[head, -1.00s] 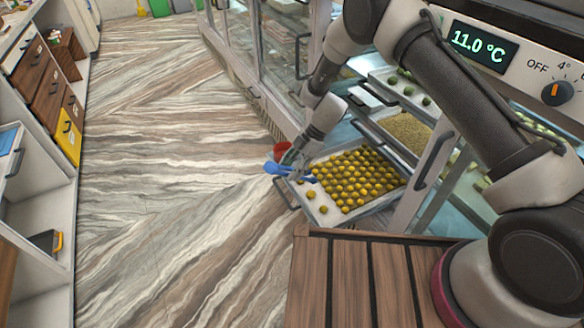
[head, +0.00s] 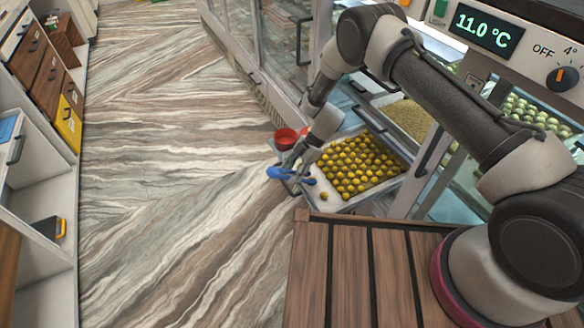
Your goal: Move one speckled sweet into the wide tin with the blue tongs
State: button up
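My gripper (head: 300,164) is over the left edge of a pulled-out tray (head: 338,204). It appears shut on the blue tongs (head: 276,172), which lie across it near the tray's near-left corner. The finger pads are too small to make out. The tray holds many round yellow-brown sweets (head: 362,163) in rows, and one sweet (head: 323,196) sits apart near the front. Speckles cannot be made out at this size. I cannot tell whether the tong tips touch a sweet. No wide tin can be made out for certain.
Red containers (head: 286,138) stand just beyond my gripper. A glass display case (head: 280,45) lines the far side, with more sweet trays at right. A slatted wooden top (head: 345,265) is in front. Drawers (head: 40,75) stand at left. The patterned floor (head: 165,170) between is clear.

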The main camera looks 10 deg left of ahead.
jog(key=shift+f, duration=0.35)
jog(key=c, duration=0.6)
jog(key=shift+r, duration=6.05)
jog(key=shift+w, duration=0.1)
